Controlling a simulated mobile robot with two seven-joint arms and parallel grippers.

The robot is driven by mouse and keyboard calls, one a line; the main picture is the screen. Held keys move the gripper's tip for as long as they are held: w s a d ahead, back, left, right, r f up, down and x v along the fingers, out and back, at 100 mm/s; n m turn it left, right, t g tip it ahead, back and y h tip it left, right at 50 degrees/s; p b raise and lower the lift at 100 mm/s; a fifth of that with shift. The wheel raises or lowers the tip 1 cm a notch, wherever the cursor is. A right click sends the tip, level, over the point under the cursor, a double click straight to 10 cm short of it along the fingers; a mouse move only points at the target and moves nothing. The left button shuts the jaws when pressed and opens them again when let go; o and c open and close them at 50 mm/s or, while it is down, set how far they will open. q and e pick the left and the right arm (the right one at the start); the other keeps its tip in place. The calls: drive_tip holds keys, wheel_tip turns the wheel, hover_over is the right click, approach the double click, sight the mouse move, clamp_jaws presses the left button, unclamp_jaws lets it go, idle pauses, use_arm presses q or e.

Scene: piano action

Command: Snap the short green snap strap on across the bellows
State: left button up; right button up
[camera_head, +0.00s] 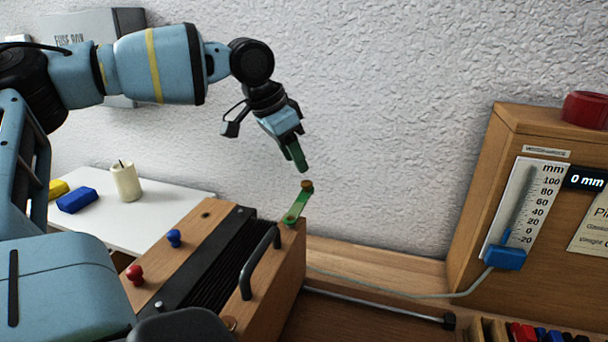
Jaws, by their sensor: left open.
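The short green snap strap (297,206) stands up at a slant from the far right corner of the wooden bellows box. Its lower end is at the box top and its free upper end carries a brown round snap. The bellows (215,262) shows as dark folds between two wooden blocks, with no strap lying across the folds. My left gripper (299,165) hangs just above the strap's free end, apart from it, with green at its fingertips. It is open, though the gap between its fingers is hard to see. My right gripper is not in view.
A dark handle (259,262) rises from the right block. Red (135,274) and blue (174,237) knobs stand on the left block. A white table (140,225) holds a candle and blocks. A wooden gauge cabinet (520,130) stands at right, with a hose and rod before it.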

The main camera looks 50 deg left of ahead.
sight(306, 182)
use_arm(q)
drive_tip(key=shift+x, duration=2.8)
drive_tip(key=shift+c, duration=0.3)
clamp_jaws()
